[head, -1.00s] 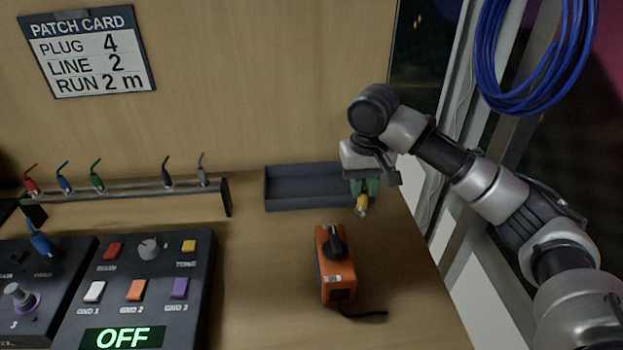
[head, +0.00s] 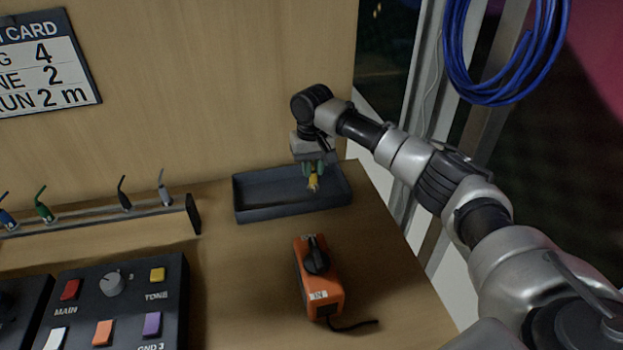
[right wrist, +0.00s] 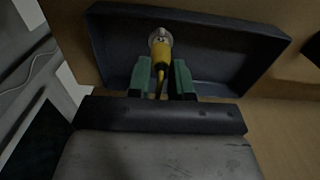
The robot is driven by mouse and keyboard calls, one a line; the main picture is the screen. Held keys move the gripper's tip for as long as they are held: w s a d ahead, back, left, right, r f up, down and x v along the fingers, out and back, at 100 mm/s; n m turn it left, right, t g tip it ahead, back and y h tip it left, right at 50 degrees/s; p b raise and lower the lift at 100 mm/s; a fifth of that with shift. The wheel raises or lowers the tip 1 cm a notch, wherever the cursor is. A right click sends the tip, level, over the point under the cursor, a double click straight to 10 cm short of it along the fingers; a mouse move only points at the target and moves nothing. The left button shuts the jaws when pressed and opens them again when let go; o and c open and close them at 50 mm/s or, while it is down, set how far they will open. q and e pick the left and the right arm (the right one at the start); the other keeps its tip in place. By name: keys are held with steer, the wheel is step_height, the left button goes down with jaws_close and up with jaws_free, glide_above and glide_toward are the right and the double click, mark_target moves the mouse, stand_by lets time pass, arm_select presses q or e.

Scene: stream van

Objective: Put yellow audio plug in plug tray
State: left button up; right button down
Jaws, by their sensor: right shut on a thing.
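The yellow audio plug (head: 313,183) is held between the green fingertips of my right gripper (head: 313,169). It also shows in the right wrist view (right wrist: 160,52), with its metal end pointing away from the gripper. The plug tray is a dark grey shallow open box (head: 262,213) at the back right of the bench. The plug and fingertips are over the right part of the tray; I cannot tell whether the plug touches its floor. The tray (right wrist: 245,35) lies behind the plug in the right wrist view. My left gripper is not in view.
An orange device with a black knob (head: 318,280) and a short cable lies in front of the tray. A rack (head: 95,222) with several coloured plugs stands to the left. A dark control panel (head: 125,300) is at front left. Blue cable (head: 455,60) hangs at upper right.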

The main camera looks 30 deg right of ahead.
mark_target(312, 179)
steer(key=shift+w+d+f, duration=0.1)
steer(key=shift+w+f, duration=0.15)
steer(key=shift+f, duration=0.1)
step_height(312, 179, down, 4)
steer(key=shift+r, duration=0.15)
steer(key=c, duration=1)
jaws_free()
step_height(312, 179, up, 12)
steer(key=shift+r, duration=0.1)
